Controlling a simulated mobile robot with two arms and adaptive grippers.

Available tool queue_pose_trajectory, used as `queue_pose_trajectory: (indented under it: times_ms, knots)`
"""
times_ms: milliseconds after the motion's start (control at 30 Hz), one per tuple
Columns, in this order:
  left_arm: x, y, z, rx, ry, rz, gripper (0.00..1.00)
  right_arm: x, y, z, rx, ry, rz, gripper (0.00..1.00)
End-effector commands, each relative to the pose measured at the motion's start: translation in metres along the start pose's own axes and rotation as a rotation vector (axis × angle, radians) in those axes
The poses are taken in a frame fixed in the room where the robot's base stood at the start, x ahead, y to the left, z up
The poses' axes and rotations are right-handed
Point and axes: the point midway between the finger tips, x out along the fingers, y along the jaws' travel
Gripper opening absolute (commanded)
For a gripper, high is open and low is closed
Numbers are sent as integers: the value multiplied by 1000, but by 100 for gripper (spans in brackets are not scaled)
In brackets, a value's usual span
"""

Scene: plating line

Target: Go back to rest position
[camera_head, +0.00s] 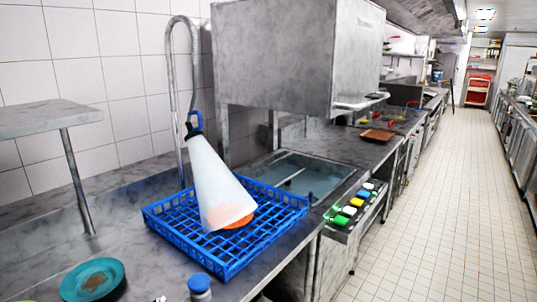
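Neither of my grippers shows in the head view. A blue dish rack (165,222) sits on the grey steel counter (120,235). A white, partly see-through cone (215,180) spreads down from the blue spray head (193,123) of a tall hooked tap (169,90) into the rack. An orange round item (240,220), perhaps a plate, lies in the rack at the cone's lower end, partly covered by it. A teal plate (113,287) with a brown patch on it rests at the lower left.
A blue-capped item (199,284) is cut off at the bottom edge. A steel hood (295,55) hangs above a sunken basin (310,178). A raised shelf (45,118) is at left. The tiled aisle (440,200) is clear.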

Motion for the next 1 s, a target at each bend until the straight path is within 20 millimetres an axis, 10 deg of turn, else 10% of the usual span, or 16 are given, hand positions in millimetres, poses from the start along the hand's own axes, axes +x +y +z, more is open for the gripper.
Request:
queue_pose_trajectory:
  times_ms: [200,700,1000]
  knots:
    - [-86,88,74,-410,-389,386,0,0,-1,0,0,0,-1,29]
    - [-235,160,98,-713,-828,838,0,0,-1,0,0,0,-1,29]
    - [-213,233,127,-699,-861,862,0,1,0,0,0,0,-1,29]
